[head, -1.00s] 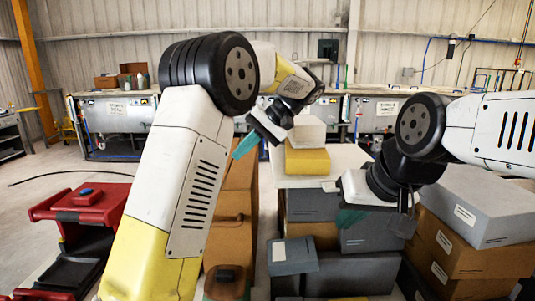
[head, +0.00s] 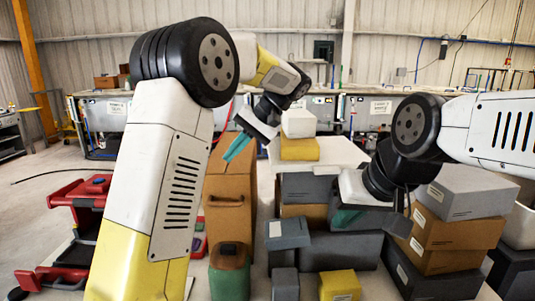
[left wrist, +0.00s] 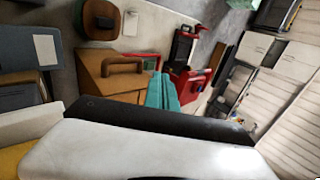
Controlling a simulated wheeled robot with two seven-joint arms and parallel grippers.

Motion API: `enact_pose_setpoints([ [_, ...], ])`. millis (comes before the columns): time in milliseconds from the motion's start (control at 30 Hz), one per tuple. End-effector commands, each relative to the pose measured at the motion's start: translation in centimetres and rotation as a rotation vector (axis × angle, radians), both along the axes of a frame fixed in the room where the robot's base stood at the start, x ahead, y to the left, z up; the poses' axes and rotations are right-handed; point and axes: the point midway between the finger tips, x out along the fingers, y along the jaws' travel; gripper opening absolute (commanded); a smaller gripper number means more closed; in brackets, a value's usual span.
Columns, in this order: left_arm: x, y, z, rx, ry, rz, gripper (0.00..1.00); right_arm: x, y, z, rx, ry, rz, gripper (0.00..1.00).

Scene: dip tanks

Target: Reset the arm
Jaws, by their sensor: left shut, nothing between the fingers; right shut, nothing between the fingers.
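My left arm rises across the left half of the head view. My left gripper (head: 236,146) points down and to the left with its teal fingers shut and empty, in front of the brown case. Its teal fingers also show in the left wrist view (left wrist: 162,92). My right gripper (head: 345,218) is low at the right of centre, its teal fingers shut and empty, in front of the stacked grey boxes. Part of it is hidden by its own wrist.
A brown case (head: 228,185) stands at centre beside grey boxes (head: 340,250). A white box (head: 298,123) sits on a yellow box (head: 299,149) behind. Brown and grey boxes (head: 455,235) are stacked right. A red-and-black cart (head: 80,195) stands left. Dip tanks (head: 105,112) line the back wall.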

Motion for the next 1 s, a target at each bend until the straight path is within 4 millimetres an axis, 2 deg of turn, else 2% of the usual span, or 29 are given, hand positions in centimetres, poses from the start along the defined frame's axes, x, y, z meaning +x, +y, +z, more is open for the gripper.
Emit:
enact_pose_setpoints([
  [267, -2.5, 2.3, 0.3, -0.130, 0.003, -0.029, 0.00, 0.0, 0.0, 0.0, 0.000, -0.001, 0.000, 0.00],
  [467, -5.7, 4.1, 0.4, -0.275, -0.012, -0.067, 0.00, 0.0, 0.0, 0.0, 0.000, -0.001, 0.000, 0.00],
  [567, -8.3, 5.1, 0.4, -0.378, -0.040, -0.093, 0.00, 0.0, 0.0, 0.0, 0.000, -0.001, 0.000, 0.00],
  [700, -12.8, 6.0, -0.1, -0.540, -0.111, -0.135, 0.00, 0.0, 0.0, 0.0, 0.000, -0.001, 0.000, 0.00],
  [900, -19.0, 5.8, -1.2, -0.730, -0.267, -0.189, 0.00, 0.0, 0.0, 0.0, 0.000, -0.001, 0.000, 0.00],
  [1000, -21.5, 5.4, -2.0, -0.795, -0.355, -0.205, 0.00, 0.0, 0.0, 0.0, 0.000, -0.001, 0.000, 0.00],
])
